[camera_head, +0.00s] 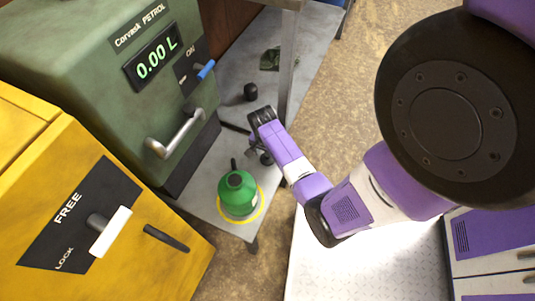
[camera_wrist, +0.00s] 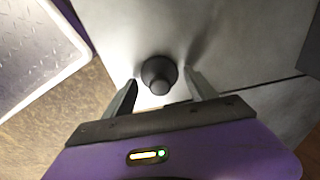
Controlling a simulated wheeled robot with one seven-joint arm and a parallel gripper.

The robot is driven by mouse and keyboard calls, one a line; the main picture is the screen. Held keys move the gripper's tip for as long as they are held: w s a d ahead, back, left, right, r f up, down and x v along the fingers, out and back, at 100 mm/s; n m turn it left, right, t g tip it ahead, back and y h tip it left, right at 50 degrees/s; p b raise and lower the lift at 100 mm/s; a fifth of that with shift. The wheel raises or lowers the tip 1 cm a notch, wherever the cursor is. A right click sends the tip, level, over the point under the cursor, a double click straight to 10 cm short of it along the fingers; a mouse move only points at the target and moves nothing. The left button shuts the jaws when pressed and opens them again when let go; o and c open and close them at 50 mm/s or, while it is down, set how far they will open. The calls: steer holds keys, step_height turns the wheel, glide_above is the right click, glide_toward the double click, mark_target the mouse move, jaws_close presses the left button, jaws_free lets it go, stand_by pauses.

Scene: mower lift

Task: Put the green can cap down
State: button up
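The green can (camera_head: 238,195) stands on the grey bench at its near end, with a dark opening on top. In the wrist view a small dark cap with a round knob (camera_wrist: 159,74) lies between my fingertips, apparently on the grey surface. My gripper (camera_wrist: 161,82) is open, with a gap visible on each side of the cap. In the head view my gripper (camera_head: 263,153) is low over the bench, just behind and right of the can. The cap is mostly hidden there by my wrist and fingers.
A green petrol dispenser (camera_head: 110,90) reading 0.00 L stands on the left. A yellow unit (camera_head: 60,200) with a FREE/LOCK handle is in front of it. A small black cylinder (camera_head: 250,92) and a dark green item (camera_head: 270,59) lie farther back. A bench post (camera_head: 289,65) rises behind my wrist.

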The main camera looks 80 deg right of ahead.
mark_target(266, 158)
stand_by(0.3)
step_height(266, 158, up, 12)
steer(key=a+p, duration=0.1)
steer(key=p, duration=0.3)
steer(key=shift+w+a+p, duration=0.2)
steer(key=shift+p, duration=0.15)
steer(key=shift+r, duration=0.1)
